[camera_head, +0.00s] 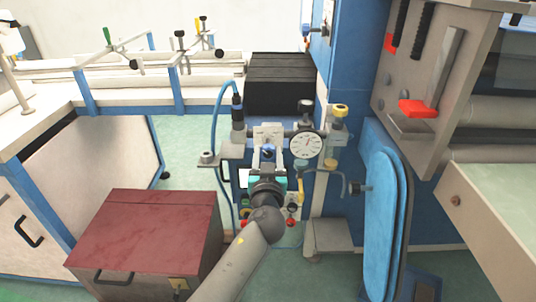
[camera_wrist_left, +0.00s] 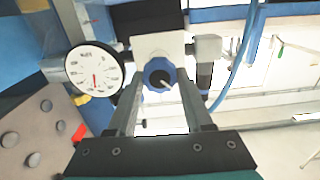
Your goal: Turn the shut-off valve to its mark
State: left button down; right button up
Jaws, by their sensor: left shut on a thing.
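The shut-off valve has a round blue knob (camera_wrist_left: 158,66) with a pale pointer line on its face, set in front of a white plate (camera_wrist_left: 159,42). In the head view the knob (camera_head: 268,151) shows small beyond my wrist. My left gripper (camera_wrist_left: 160,80) has one finger on each side of the knob and is shut on it. My left gripper (camera_head: 267,160) also shows in the head view, its arm coming up from below. The mark cannot be made out clearly. My right gripper is not in view.
A round white pressure gauge (camera_head: 306,145) sits right beside the valve, and shows large in the wrist view (camera_wrist_left: 95,70). A blue hose (camera_head: 217,115) runs left of it. A dark red-topped cabinet (camera_head: 145,230) stands lower left, a blue padded board (camera_head: 385,210) to the right.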

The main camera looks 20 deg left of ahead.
pick_arm(q)
jog(key=shift+m, duration=1.5)
jog(key=m, duration=0.3)
jog(key=shift+d+m, duration=0.1)
jog(key=shift+m, duration=0.3)
jog(key=m, duration=0.3)
jog(key=shift+m+p, duration=0.3)
jog(key=shift+p, duration=0.05)
jog(key=shift+f+m, duration=0.1)
jog(key=shift+m, duration=0.8)
jog(key=m+p, duration=0.1)
jog(key=m, duration=0.4)
jog(key=shift+d+f+p, duration=0.1)
jog(key=shift+p, duration=0.25)
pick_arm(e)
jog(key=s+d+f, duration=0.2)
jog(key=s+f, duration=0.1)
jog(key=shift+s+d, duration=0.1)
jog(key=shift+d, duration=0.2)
pick_arm(q)
jog(key=shift+m, duration=0.3)
